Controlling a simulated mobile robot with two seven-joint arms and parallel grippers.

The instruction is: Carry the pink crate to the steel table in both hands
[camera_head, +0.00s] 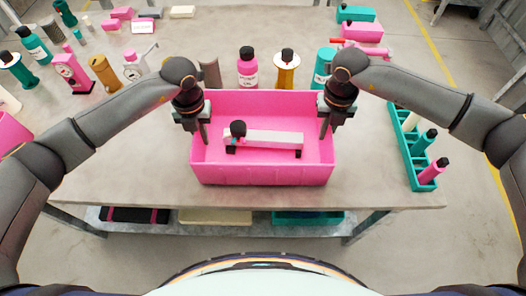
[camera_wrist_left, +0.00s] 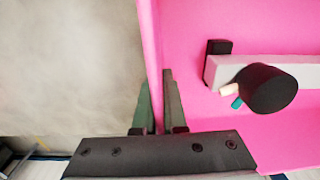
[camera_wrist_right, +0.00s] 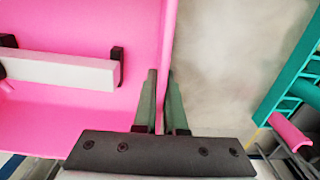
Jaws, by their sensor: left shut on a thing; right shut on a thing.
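The pink crate (camera_head: 262,174) is upright at the front of a grey-topped table (camera_head: 120,170). Whether its base touches the tabletop is hard to tell. A pale bar (camera_head: 270,137) with black ends and a dark round knob lies inside it. My left gripper (camera_head: 203,138) is shut on the crate's left wall; the left wrist view shows the wall (camera_wrist_left: 150,45) between its fingers (camera_wrist_left: 158,108). My right gripper (camera_head: 324,132) is shut on the right wall; the right wrist view shows that wall (camera_wrist_right: 166,45) between its fingers (camera_wrist_right: 161,105). A separate steel table is not clearly identifiable.
Pink (camera_head: 248,68), amber (camera_head: 287,70) and teal bottles stand just behind the crate. A teal rack (camera_head: 405,150) with bottles is at the right edge. Several bottles and gauges crowd the left back. Another pink bin (camera_head: 12,135) shows at far left. Floor is open to the right.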

